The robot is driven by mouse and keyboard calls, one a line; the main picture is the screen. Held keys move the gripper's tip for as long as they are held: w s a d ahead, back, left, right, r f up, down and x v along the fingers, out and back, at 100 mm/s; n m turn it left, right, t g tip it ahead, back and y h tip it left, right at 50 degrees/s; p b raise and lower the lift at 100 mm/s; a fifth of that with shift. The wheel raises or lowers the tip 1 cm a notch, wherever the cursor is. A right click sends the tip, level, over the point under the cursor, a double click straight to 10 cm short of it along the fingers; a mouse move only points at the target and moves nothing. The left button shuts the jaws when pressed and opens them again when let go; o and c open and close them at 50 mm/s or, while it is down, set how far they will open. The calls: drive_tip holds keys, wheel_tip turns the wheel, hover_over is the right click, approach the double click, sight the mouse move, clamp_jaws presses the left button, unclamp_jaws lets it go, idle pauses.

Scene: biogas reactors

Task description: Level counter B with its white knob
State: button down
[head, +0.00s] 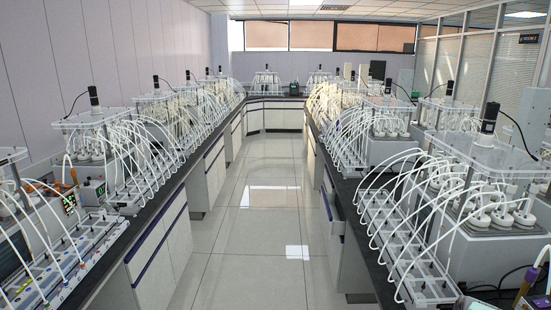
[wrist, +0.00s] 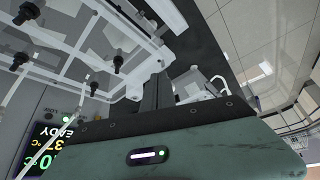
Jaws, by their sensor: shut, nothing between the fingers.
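My gripper (wrist: 157,82) shows in the wrist view as two dark fingers side by side, shut, with nothing between them. A clear-and-white counter frame (wrist: 95,45) with several black knobs (wrist: 118,65) is close behind and to the left of the fingers. Long counter trays with white tubes stand on the benches in the head view: one at the left front (head: 75,247), one at the right front (head: 405,245). I cannot read a letter on any of them, so I cannot tell which is counter B. I cannot pick out its white knob. My gripper is not clear in the head view.
A lit display (wrist: 48,150) with green and yellow characters is at lower left in the wrist view. Reactors with clear tops (head: 95,117) and arching white tubes line both dark benches. The tiled aisle (head: 262,220) between the benches is clear.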

drive_tip(key=shift+s+a, duration=0.1)
drive_tip(key=shift+r, duration=0.1)
drive_tip(key=shift+r+p, duration=1.3)
drive_tip(key=shift+r, duration=1.55)
